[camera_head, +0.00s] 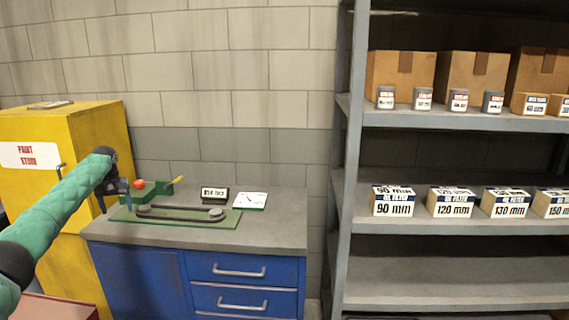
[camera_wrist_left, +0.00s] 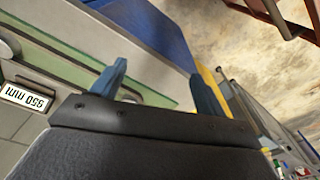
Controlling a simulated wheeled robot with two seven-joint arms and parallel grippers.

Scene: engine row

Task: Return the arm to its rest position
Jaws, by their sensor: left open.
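My left arm (camera_head: 62,212) in its green sleeve reaches in from the left in the head view. My left gripper (camera_head: 118,190) hangs at the left end of the grey bench top, beside the green board. In the left wrist view the two blue fingers of the left gripper (camera_wrist_left: 158,82) stand wide apart with nothing between them. My right gripper is in neither view.
A workbench (camera_head: 275,232) with blue drawers carries a green board (camera_head: 180,228) with a dark belt, a small number sign (camera_head: 215,194) and a white gauge card (camera_head: 251,201). A yellow cabinet (camera_head: 95,135) stands left. Grey shelving (camera_head: 450,285) with boxes stands right.

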